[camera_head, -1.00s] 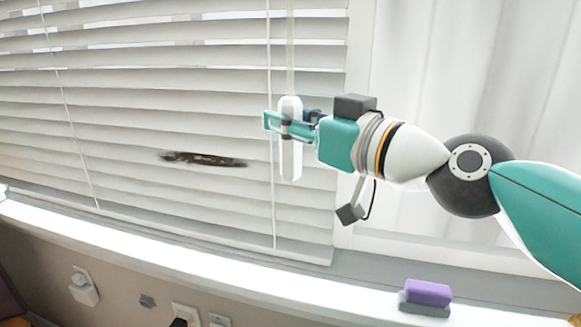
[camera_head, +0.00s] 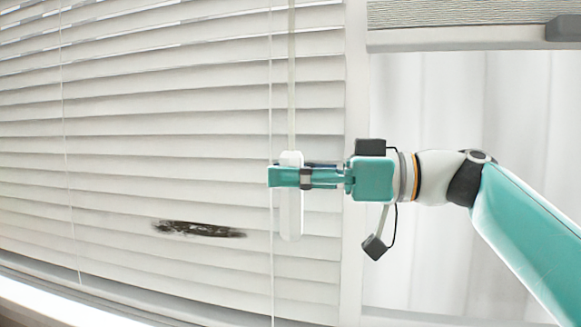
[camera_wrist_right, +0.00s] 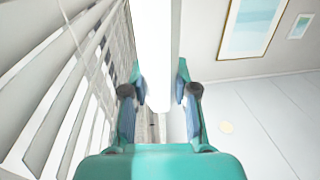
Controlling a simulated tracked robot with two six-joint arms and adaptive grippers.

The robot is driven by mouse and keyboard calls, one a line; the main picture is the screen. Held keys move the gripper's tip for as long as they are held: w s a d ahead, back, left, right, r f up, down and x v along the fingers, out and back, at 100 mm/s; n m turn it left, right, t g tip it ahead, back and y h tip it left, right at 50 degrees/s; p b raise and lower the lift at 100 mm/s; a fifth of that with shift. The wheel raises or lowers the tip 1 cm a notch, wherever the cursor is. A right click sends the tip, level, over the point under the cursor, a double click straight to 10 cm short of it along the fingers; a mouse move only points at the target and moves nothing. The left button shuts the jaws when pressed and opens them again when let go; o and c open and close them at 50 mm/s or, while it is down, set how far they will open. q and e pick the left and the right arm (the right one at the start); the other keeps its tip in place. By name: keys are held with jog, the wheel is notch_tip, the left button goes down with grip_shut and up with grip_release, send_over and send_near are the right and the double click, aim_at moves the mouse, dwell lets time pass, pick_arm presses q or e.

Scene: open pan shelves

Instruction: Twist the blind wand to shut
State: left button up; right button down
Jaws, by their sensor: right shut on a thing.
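The white wand handle (camera_head: 291,220) hangs upright in front of the blind on a thin pale rod (camera_head: 291,70). My right gripper (camera_head: 296,178) is shut on the handle's upper part, coming from the right. In the right wrist view the white wand (camera_wrist_right: 152,45) stands between the two fingers (camera_wrist_right: 158,95). The blind's white slats (camera_head: 170,180) are tilted and overlap over most of the head view, with thin bright gaps near the top. In the wrist view gaps show between the slats (camera_wrist_right: 62,110). My left gripper is not in view.
A thin cord (camera_head: 270,120) hangs just left of the wand. A dark smudge-like patch (camera_head: 198,229) shows at the lower left. A window frame post (camera_head: 354,100) and white curtain (camera_head: 430,110) are to the right. A bright sill (camera_head: 50,305) runs along the lower left.

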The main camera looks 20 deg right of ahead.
jog(key=n+g+y+p, duration=0.1)
jog(key=g+p, duration=0.1)
jog(key=shift+w+r+n+g, duration=0.1)
jog(key=shift+n+g, duration=0.2)
jog(key=shift+n+g+p, duration=0.4)
jog(key=c, duration=0.9)
grip_release()
jog(key=shift+d, duration=0.1)
jog(key=shift+f+v, duration=0.15)
jog(key=shift+v, duration=2.85)
jog(key=shift+f+v, duration=0.2)
jog(key=shift+v, duration=2.75)
